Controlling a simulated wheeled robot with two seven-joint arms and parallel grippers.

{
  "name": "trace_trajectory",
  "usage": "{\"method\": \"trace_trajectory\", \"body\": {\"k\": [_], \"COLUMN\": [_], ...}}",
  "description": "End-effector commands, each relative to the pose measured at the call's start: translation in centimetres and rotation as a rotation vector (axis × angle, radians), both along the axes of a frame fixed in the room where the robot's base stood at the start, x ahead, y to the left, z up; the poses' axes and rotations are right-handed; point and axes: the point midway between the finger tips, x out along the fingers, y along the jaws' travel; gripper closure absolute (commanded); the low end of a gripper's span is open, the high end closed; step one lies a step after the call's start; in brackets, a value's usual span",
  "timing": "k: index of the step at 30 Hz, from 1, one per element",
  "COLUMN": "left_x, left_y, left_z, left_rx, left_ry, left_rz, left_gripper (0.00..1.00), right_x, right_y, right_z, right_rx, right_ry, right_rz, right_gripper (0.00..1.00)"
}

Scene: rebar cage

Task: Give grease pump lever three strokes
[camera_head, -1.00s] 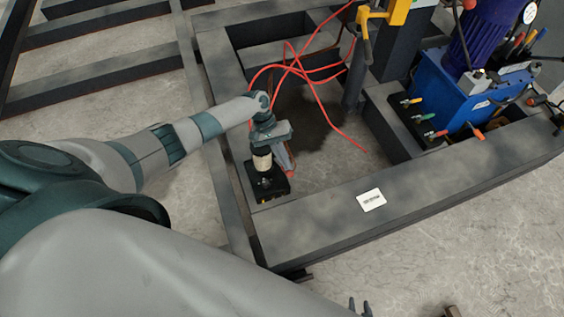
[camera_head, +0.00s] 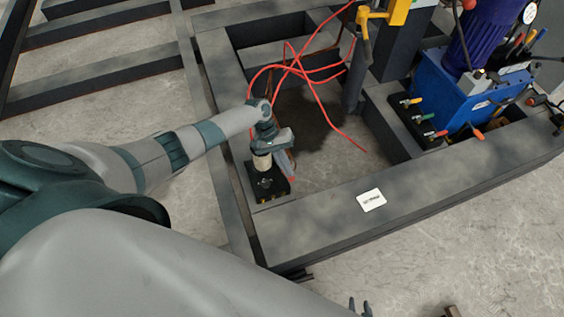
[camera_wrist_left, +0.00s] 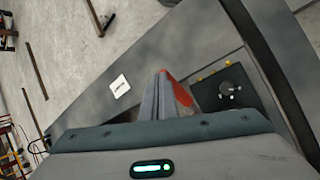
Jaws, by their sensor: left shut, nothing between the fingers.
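The grease pump (camera_head: 266,183) is a black block with a cream cylinder on top, at the inner left corner of the dark steel frame. In the left wrist view its black base (camera_wrist_left: 236,100) shows a round knob and yellow fittings. A red grip (camera_wrist_left: 180,92), apparently the lever's, stands right beside my left fingers. My left gripper (camera_head: 286,160) is over the pump, partly hiding it; its fingers (camera_wrist_left: 158,95) are shut with nothing between them. I cannot tell whether they touch the red grip. Two dark prongs (camera_head: 360,307) at the bottom edge may be my right gripper's fingertips.
Red hoses (camera_head: 300,68) loop over the frame behind the pump. A blue hydraulic unit (camera_head: 455,92) stands at the right, and a yellow-handled tool (camera_head: 390,12) at the top. The front beam (camera_head: 430,190) carries a white label (camera_head: 371,200).

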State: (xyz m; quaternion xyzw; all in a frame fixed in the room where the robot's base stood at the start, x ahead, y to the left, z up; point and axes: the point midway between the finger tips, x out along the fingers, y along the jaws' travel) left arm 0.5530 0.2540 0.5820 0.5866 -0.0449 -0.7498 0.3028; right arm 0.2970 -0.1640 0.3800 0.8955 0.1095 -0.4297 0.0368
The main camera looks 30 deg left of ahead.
Motion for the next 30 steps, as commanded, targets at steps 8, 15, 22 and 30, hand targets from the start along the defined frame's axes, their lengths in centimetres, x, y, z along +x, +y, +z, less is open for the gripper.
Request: {"method": "trace_trajectory", "body": {"k": [8,15,22,30], "left_x": [0.0,-0.2,-0.6,-0.6], "left_y": [0.0,-0.3,-0.6,-0.7], "left_z": [-0.1,-0.4,-1.1,-1.1], "left_rx": [0.0,-0.001,-0.001,0.0], "left_ry": [0.0,0.0,0.0,-0.001], "left_rz": [0.0,0.001,0.001,0.002], "left_gripper": [1.0,1.0,1.0,1.0], "right_x": [0.0,0.0,0.0,0.0], "right_y": [0.0,0.0,0.0,0.0], "right_z": [0.0,0.0,-0.1,-0.1], "right_rx": [0.0,0.0,0.0,0.0], "right_ry": [0.0,0.0,0.0,0.0], "right_rz": [0.0,0.0,0.0,0.0], "right_gripper": [0.69,0.69,0.69,0.69]}}
